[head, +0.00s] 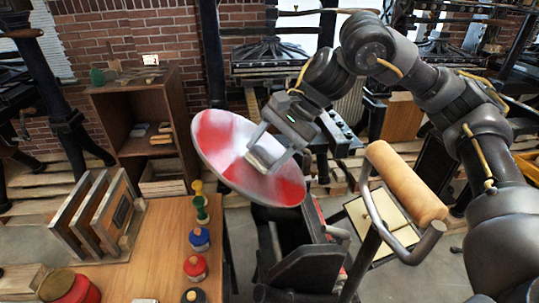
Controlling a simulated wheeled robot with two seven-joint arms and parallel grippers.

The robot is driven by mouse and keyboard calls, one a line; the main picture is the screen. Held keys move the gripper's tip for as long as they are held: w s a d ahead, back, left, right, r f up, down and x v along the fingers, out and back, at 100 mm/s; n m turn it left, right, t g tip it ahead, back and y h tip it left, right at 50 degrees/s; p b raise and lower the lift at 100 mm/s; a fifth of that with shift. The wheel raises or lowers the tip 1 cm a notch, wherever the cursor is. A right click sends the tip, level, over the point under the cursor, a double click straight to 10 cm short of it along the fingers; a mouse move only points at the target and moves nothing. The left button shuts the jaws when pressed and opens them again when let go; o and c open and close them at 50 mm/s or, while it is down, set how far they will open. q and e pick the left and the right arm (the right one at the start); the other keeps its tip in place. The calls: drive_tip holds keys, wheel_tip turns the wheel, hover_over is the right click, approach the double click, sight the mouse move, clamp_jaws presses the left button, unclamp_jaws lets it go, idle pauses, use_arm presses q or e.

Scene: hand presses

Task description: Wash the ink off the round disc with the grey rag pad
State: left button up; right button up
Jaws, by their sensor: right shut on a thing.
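The round disc (217,140) is tilted on top of the press in the middle of the head view. Red ink covers its upper left and lower right, and a paler, whitish band runs between these red areas. My right gripper (269,151) is over the disc's right part, shut on the grey rag pad (258,162). The pad is at the disc's face and seems to touch it. The gripper and pad hide part of the disc. My left gripper is not in view.
A press lever with a wooden grip (405,185) rises right of the disc, near my right arm. A wooden table (160,245) at lower left holds a slotted rack (92,220), a red tin (68,287) and several small coloured pots. A wooden shelf (128,110) stands behind.

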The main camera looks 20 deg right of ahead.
drive_tip(key=shift+w+d+p, duration=0.2)
drive_tip(key=shift+w+p, duration=0.1)
drive_tip(key=shift+w, duration=0.45)
drive_tip(key=shift+w+d+p, duration=0.15)
drive_tip(key=shift+w+p, duration=0.2)
drive_tip(key=shift+w, duration=0.45)
drive_tip(key=shift+w+d+p, duration=0.2)
drive_tip(key=shift+w+p, duration=0.1)
drive_tip(key=shift+w, duration=0.45)
drive_tip(key=shift+w+d+f, duration=0.1)
drive_tip(key=shift+w, duration=0.35)
drive_tip(key=shift+w+d+p, duration=0.1)
drive_tip(key=shift+w+p, duration=0.25)
drive_tip(key=shift+p, duration=0.05)
drive_tip(key=w+p, duration=0.1)
drive_tip(key=w, duration=0.1)
drive_tip(key=w+d+p, duration=0.1)
drive_tip(key=w, duration=0.1)
drive_tip(key=shift+w+d+f+p, duration=0.1)
drive_tip(key=shift+w+p, duration=0.2)
drive_tip(key=shift+p, duration=0.05)
drive_tip(key=shift+w, duration=0.15)
drive_tip(key=shift+w+d+p, duration=0.3)
drive_tip(key=shift+w+p, duration=0.25)
drive_tip(key=shift+w, duration=0.3)
drive_tip(key=shift+w+d, duration=0.15)
drive_tip(key=shift+w, duration=0.45)
drive_tip(key=shift+s, duration=0.1)
